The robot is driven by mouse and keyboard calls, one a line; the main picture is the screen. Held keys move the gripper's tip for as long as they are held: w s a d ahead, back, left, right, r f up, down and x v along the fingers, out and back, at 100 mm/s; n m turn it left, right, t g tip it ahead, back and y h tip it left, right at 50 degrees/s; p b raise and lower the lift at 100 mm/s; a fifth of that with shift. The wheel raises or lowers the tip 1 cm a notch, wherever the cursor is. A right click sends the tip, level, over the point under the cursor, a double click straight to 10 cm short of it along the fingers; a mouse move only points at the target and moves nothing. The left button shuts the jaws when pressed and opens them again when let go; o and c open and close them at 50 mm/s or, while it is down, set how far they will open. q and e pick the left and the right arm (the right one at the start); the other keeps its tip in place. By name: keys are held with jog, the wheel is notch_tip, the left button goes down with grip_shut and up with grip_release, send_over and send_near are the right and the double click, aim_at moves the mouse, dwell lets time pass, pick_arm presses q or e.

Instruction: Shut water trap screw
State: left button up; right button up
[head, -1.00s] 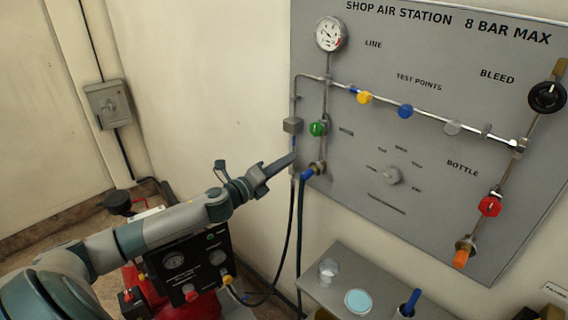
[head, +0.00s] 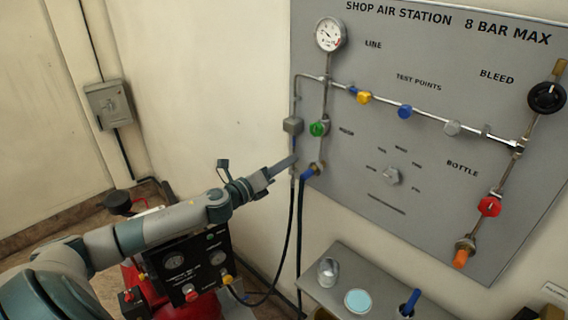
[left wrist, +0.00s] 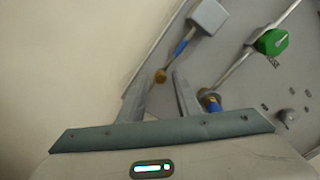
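The small brass screw (left wrist: 160,76) sits at the lower end of a blue-banded stem below a grey box, the likely water trap (left wrist: 208,16). In the head view the box (head: 293,125) is at the panel's left edge, and the screw cannot be made out behind my fingers. My left gripper (head: 294,160) reaches in from the left to just below the box. In the left wrist view its two fingers (left wrist: 165,80) are apart, with the screw showing between their tips. I cannot tell whether either finger touches it. My right gripper is in neither view.
A green knob (head: 318,129) and a blue hose fitting (head: 307,174) are close to the right of my fingers. Dark hoses (head: 300,235) hang below. A red compressor unit (head: 190,307) stands under my arm. A grey shelf (head: 335,290) holds a glass.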

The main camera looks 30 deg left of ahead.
pick_arm(q)
jog(key=shift+a, duration=0.1)
dwell(0.3)
jog(key=s+a+b, duration=0.2)
jog(key=s+b, duration=0.3)
jog(key=s, duration=1.2)
jog(key=shift+a, duration=0.4)
dwell(0.7)
